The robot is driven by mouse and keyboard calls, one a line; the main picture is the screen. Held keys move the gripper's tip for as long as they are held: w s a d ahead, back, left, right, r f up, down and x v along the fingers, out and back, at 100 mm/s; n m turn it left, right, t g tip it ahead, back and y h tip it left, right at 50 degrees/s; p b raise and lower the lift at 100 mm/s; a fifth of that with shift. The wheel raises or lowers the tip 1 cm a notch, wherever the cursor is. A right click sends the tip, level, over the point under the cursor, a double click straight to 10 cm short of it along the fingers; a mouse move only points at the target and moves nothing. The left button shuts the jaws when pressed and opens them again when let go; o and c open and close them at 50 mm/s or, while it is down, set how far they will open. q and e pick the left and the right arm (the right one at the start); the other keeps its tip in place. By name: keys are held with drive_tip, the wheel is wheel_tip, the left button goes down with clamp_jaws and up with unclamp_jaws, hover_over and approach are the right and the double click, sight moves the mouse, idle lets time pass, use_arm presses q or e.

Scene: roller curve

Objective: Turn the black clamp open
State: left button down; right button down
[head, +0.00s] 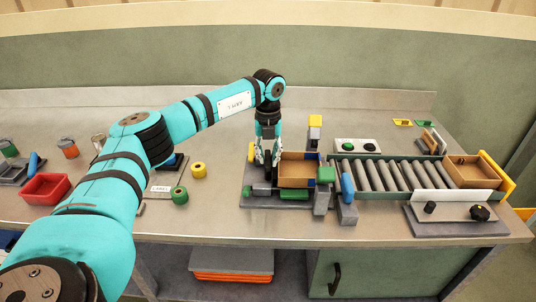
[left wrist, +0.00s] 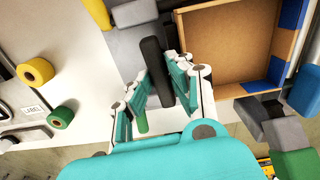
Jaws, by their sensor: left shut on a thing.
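My left gripper (head: 267,162) reaches down at the left side of the fixture, beside an open brown box. In the left wrist view its two fingers (left wrist: 160,76) stand on either side of the black clamp (left wrist: 153,52), a long dark bar, and are shut on it. The far end of the bar sticks out past the fingertips. In the head view the fingers mostly hide the clamp. How far the clamp is turned cannot be told. My right gripper is in neither view.
The brown box (head: 297,184) stands right of the gripper, close to the fingers. A roller conveyor (head: 380,174) runs to the right. Yellow (head: 198,170) and green (head: 179,195) rolls lie left of the fixture. A red bin (head: 45,187) is farther left. Bare table lies in front.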

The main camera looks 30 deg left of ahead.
sight(268, 157)
use_arm(q)
drive_tip(key=shift+r+m, duration=0.1)
drive_tip(key=shift+m, duration=0.3)
drive_tip(key=c, duration=1.2)
unclamp_jaws()
drive_tip(key=shift+c, duration=0.2)
wheel_tip(268, 157, up, 12)
